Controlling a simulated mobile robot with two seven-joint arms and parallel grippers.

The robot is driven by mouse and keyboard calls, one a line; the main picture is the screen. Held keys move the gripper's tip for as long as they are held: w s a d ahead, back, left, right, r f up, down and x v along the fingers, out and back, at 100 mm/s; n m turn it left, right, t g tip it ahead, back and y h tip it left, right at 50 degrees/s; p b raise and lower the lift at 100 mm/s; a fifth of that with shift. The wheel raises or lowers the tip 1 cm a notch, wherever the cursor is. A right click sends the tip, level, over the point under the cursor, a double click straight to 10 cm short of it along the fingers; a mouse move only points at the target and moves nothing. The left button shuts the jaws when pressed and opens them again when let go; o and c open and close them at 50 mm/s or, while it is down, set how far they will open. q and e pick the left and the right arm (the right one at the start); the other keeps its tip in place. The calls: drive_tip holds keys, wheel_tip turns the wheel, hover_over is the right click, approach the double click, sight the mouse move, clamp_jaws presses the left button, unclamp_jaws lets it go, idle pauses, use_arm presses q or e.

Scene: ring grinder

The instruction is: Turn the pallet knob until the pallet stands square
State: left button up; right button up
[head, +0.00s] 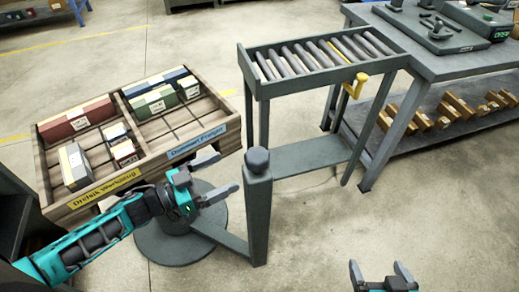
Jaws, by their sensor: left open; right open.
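The pallet (60,210) is a wooden tray with compartments, at the left in the head view. It sits above a round dark base (165,245) and looks turned at an angle to the roller stand. The knob (257,158) is a dark, rounded cap on top of a grey post right of the pallet. My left gripper (226,172) is open and empty, its fingers pointing right, just left of the knob; I cannot tell whether it touches it. My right gripper (378,267) is open and empty at the bottom edge, away from the knob.
The pallet holds red, green, blue and grey boxes. A roller stand (262,88) with a yellow handle (357,86) stands behind the post. A grey workbench (440,65) with devices on top and wooden blocks below is at the right.

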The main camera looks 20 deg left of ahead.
sight(268, 153)
use_arm(q)
drive_tip(key=x, duration=1.2)
drive_tip(key=shift+d, duration=0.15)
drive_tip(key=shift+c, duration=0.4)
drive_tip(key=c, duration=0.9)
